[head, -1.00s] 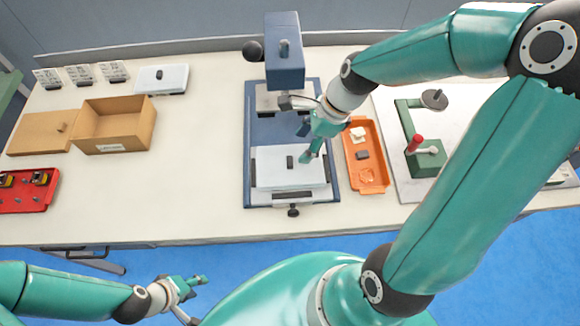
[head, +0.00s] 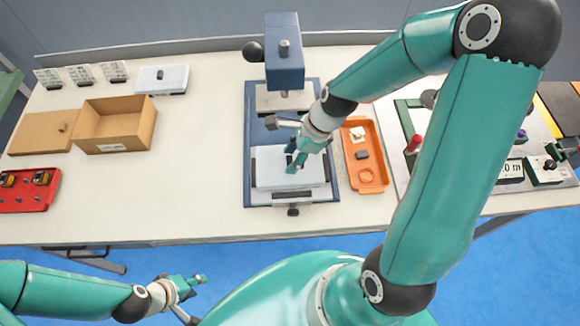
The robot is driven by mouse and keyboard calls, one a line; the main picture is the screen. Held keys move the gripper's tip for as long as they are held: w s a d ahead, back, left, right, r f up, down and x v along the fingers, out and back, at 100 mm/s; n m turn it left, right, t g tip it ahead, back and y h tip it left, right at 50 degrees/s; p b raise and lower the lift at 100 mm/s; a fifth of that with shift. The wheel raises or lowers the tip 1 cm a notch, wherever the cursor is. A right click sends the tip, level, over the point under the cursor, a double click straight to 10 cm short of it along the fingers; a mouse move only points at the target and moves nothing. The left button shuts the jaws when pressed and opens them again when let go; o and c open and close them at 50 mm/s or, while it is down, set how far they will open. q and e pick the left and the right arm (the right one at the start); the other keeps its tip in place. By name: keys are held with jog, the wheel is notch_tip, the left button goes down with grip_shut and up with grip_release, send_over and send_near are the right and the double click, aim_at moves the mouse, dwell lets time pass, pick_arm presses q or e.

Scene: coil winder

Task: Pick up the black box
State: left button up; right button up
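My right gripper (head: 294,161) hangs over the white block (head: 265,178) on the bed of the blue press-like machine. It points down, and its fingers hide the spot where a small black box stood on the white block a second ago. I cannot tell whether the fingers are around that box or touching it. Another dark box (head: 362,155) lies in the orange tray (head: 377,182), to the right of the gripper. My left gripper (head: 199,281) is low in front of the table, far from these things. Its finger opening is not clear.
The blue machine's head (head: 284,68) rises just behind my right gripper. A cardboard box (head: 115,139), a red tray (head: 22,201) and a white case (head: 150,80) stand at left. A green-framed device (head: 405,122) is at right. The table's middle left is clear.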

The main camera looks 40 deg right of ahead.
grip_shut()
jog(key=shift+r, duration=0.1)
